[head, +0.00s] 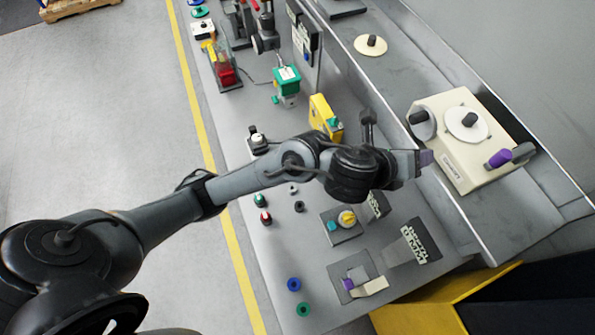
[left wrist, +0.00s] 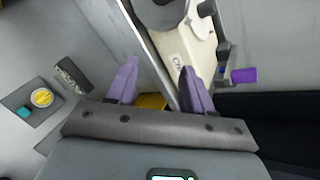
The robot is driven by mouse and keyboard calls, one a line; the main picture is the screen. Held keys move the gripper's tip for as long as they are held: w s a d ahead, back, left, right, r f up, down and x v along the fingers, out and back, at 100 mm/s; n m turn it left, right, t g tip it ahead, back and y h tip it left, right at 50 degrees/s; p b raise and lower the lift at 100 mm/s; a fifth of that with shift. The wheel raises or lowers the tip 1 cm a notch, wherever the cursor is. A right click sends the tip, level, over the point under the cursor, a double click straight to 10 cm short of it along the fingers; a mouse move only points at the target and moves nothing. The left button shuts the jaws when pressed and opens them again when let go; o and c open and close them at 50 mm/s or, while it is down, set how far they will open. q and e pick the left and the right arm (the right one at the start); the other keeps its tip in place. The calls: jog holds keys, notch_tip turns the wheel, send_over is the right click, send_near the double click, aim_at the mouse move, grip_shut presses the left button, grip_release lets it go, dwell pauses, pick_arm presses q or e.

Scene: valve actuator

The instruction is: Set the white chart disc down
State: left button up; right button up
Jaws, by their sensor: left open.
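A white disc (head: 480,131) with a black knob sits on top of the cream device (head: 452,178). I cannot tell for sure which is the chart disc. My left gripper (head: 426,158) is beside the near left edge of the device, apart from both discs. In the left wrist view its two purple fingers (left wrist: 160,72) are spread with nothing between them. Part of the white disc (left wrist: 202,28) shows there beyond the fingers. My right gripper is not in view.
The device carries a dark grey round knob (head: 422,125) and a purple-handled crank (head: 499,158). A raised ledge borders the bench. A yellow block (head: 322,115), a green-and-white unit (head: 287,80) and a yellow knob (head: 347,218) stand on the lower bench. The shelf between cream disc and device is clear.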

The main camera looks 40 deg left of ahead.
pick_arm(q)
jog(key=s+a+f+n+g+y, duration=0.1)
jog(key=s+a+f+n+g, duration=0.1)
jog(key=s+a+f+n, duration=0.3)
jog(key=s+a+f+n+g+y, duration=0.1)
jog(key=s+a+f+n+g, duration=0.2)
jog(key=s+a+f+n, duration=0.3)
jog(key=s+a+f+n+g+y, duration=0.1)
jog(key=s+a+f+n+g, duration=0.2)
jog(key=s+a+f+n, duration=0.3)
jog(key=s+f+n, duration=0.5)
jog(key=s+n, duration=0.4)
jog(key=n, duration=0.2)
jog(key=shift+s+a+f+y, duration=0.15)
jog(key=shift+s+a+y, duration=0.1)
jog(key=shift+y, duration=0.15)
jog(key=shift+w, duration=0.1)
notch_tip(320, 180, up, 3)
jog(key=p, duration=0.3)
jog(key=shift+r, duration=0.2)
